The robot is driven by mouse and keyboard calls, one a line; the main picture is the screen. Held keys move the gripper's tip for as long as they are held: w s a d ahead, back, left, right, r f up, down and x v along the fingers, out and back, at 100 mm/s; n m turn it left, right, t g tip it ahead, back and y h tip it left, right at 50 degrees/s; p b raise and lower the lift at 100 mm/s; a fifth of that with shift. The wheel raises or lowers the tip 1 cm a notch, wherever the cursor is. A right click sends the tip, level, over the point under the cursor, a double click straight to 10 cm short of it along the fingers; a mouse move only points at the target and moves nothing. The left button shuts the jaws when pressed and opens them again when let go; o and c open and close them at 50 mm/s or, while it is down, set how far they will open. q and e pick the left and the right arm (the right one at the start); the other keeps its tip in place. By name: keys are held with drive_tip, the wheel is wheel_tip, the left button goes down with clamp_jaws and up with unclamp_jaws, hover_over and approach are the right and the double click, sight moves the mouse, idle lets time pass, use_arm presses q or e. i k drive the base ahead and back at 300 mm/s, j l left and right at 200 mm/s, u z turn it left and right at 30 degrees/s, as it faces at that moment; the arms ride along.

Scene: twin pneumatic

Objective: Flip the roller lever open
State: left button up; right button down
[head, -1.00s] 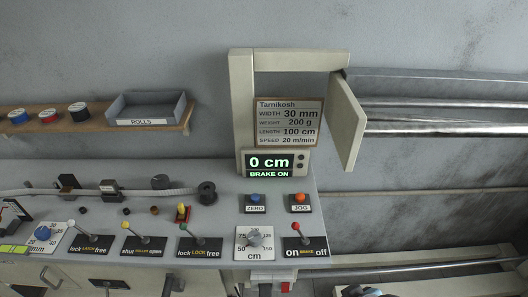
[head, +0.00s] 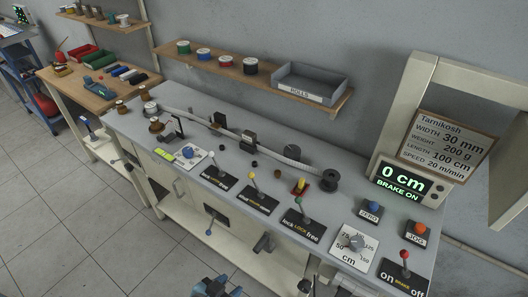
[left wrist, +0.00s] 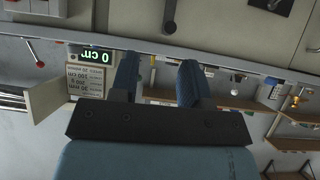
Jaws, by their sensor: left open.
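The lever with the yellow knob (head: 251,175) stands on a dark plate (head: 259,204) marked "shut" on the left and "open" on the right. The middle word is too small to read surely. The lever leans left, toward "shut". My left gripper (head: 218,288) shows only in part at the bottom edge of the head view, well in front of and below the lever. In the left wrist view its two blue fingers (left wrist: 160,82) are apart, with nothing between them. The yellow-knobbed lever cannot be made out in that view. My right gripper is in neither view.
A green-knobbed lever (head: 299,201) stands right of the yellow one, and a white-knobbed lever (head: 211,156) left. A dial (head: 355,241) and red brake lever (head: 405,255) are farther right. A strip (head: 230,131) runs behind. Handles (head: 264,242) stick out from the bench front.

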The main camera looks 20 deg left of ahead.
sight(251, 175)
drive_tip(key=i+j, duration=0.1)
drive_tip(key=j, duration=0.2)
drive_tip(key=i+j, duration=0.1)
drive_tip(key=j, duration=0.25)
drive_tip(key=i+j+u, duration=0.1)
drive_tip(key=j, duration=0.2)
drive_tip(key=i+j, duration=0.15)
drive_tip(key=j, duration=0.15)
